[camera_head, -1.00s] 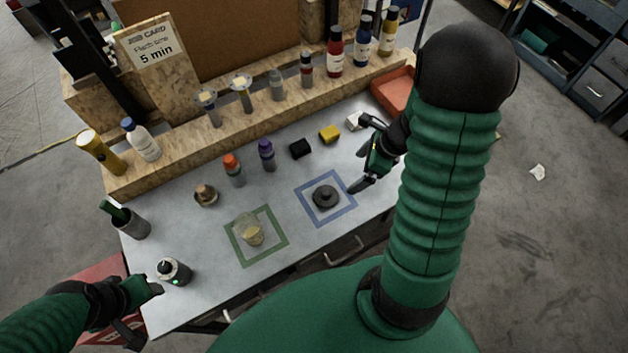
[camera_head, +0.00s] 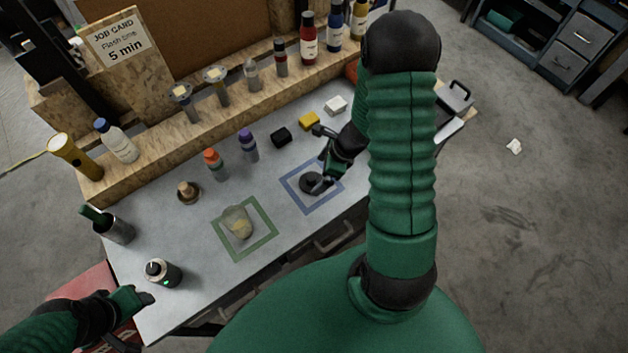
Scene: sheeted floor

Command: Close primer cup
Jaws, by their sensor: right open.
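The primer cup (camera_head: 238,225), a clear cup with yellowish contents, stands inside the green square outline on the grey table. A round black lid with a knob (camera_head: 310,184) lies inside the blue square outline to its right. My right gripper (camera_head: 324,180) is open, with its fingertips at the right side of the lid, partly covering it. I cannot tell whether they touch it. My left gripper (camera_head: 146,303) is at the table's left front edge, near a dark-topped white canister (camera_head: 162,272). Its jaw opening is unclear.
A wooden shelf (camera_head: 150,170) with bottles lines the back. The table between the two squares is clear.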

